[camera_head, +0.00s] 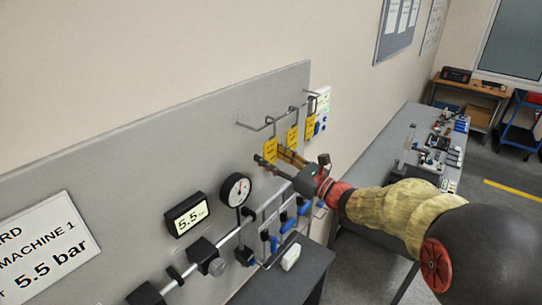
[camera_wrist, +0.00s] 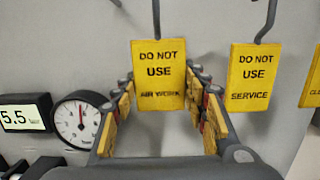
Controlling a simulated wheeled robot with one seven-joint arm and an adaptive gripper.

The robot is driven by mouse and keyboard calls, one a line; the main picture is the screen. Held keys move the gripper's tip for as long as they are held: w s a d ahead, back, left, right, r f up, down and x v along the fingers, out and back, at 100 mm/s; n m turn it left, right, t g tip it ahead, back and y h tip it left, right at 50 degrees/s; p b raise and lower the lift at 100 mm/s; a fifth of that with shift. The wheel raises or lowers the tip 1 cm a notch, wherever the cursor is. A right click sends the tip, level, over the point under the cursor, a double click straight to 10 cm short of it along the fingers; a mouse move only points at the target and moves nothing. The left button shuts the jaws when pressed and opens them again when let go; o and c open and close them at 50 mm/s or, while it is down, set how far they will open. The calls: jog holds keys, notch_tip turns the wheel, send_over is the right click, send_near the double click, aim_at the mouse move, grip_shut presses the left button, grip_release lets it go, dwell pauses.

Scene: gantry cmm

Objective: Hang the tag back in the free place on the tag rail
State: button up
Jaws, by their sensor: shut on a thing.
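A yellow tag (camera_wrist: 159,75) reading "DO NOT USE AIR WORK" is upright between the fingers of my gripper (camera_wrist: 158,90), which is shut on its side edges. A grey hook comes down to the tag's top edge; whether it passes through the tag I cannot tell. In the head view this tag (camera_head: 270,149) is at the near end of the tag rail (camera_head: 264,127), with my gripper (camera_head: 278,157) at its lower part. To its right hang a "DO NOT USE SERVICE" tag (camera_wrist: 254,78) and a third yellow tag (camera_wrist: 312,80), partly cut off.
A round gauge (camera_head: 236,190) and a 5.5 display (camera_head: 187,213) sit on the grey panel (camera_head: 130,165) left of my gripper. Blue-handled valves (camera_head: 285,222) are below it. A grey bench (camera_head: 375,155) runs along the wall at right.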

jog(key=shift+f, duration=0.1)
dwell(0.3)
jog(key=o, duration=1)
